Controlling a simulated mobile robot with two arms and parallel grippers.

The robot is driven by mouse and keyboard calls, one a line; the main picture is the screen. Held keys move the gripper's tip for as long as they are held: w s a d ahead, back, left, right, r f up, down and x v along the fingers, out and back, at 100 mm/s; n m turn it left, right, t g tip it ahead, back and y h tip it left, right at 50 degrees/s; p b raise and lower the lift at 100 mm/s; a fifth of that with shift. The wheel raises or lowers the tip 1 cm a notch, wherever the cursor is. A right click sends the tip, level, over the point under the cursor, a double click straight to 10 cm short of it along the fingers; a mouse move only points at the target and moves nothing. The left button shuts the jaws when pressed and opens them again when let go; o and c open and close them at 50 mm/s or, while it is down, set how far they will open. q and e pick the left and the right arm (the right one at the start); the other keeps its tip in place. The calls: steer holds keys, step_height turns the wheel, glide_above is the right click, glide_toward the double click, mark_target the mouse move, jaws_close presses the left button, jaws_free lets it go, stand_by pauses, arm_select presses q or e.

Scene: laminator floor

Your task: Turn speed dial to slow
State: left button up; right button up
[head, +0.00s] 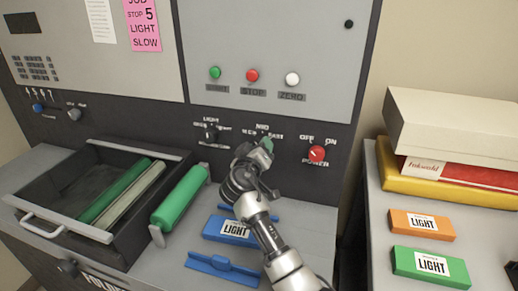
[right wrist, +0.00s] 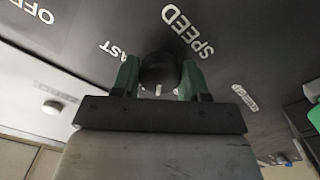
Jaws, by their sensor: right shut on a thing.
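The speed dial (right wrist: 158,70) is a round dark knob on the black panel strip, with the words SPEED and FAST printed beside it in the right wrist view. My right gripper (right wrist: 160,82) has green fingertips, one on each side of the dial, and is shut on it. In the head view my right gripper (head: 261,147) is at the panel under the MID label (head: 263,128) and hides the dial. The dial's pointer direction cannot be made out. My left gripper is not in view.
A red power knob (head: 317,154) is close to the right, and a black light knob (head: 211,135) to the left. Green, red and white buttons (head: 252,76) sit above.

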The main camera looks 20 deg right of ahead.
steer(key=shift+r+n+p, duration=0.15)
steer(key=shift+n+p, duration=0.4)
steer(key=shift+n, duration=1.65)
steer(key=o, duration=0.9)
steer(key=shift+o, duration=0.2)
